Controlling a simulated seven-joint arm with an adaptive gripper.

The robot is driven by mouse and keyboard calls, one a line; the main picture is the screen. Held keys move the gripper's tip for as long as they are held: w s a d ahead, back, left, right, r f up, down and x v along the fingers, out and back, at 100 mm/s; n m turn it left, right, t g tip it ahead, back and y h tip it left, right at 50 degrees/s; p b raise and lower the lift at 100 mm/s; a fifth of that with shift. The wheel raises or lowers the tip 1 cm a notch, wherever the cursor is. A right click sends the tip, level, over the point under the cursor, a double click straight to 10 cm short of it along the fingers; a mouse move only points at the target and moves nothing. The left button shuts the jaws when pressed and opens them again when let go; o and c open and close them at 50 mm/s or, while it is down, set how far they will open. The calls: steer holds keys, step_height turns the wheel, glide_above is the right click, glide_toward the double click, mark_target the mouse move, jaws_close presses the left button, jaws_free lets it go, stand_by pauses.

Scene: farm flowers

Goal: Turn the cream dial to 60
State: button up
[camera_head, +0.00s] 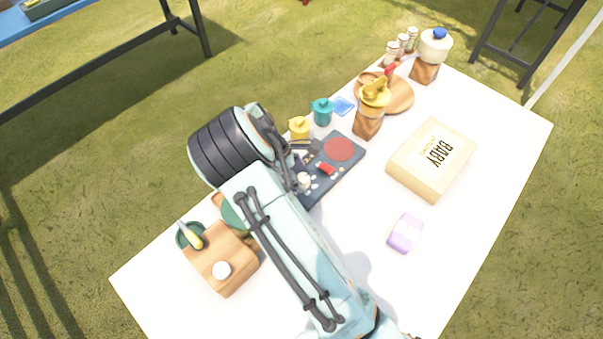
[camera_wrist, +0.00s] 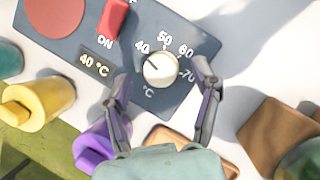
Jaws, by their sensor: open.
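The cream dial (camera_wrist: 160,69) sits on a dark control panel (camera_wrist: 205,42), with the marks 40, 50, 60 and 70 around it. A small display (camera_wrist: 96,65) on the panel reads 40 °C. I cannot clearly tell where the dial's pointer is. My gripper (camera_wrist: 161,72) is open, with one finger on each side of the dial; a gap shows between each finger and the dial. In the head view the dial (camera_head: 304,181) shows near the panel's front, beside my arm, which hides part of the panel (camera_head: 322,192).
A red switch (camera_wrist: 112,17) and a red disc (camera_wrist: 54,14) are on the panel. A yellow pot (camera_wrist: 42,102), a purple object (camera_wrist: 93,148) and a wooden block (camera_wrist: 270,132) stand nearby. The white table (camera_head: 360,260) is mostly clear around a lilac block (camera_head: 405,233) and a BABY box (camera_head: 432,160).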

steer(key=shift+d+f, duration=0.2)
steer(key=shift+f, duration=0.25)
jaws_close()
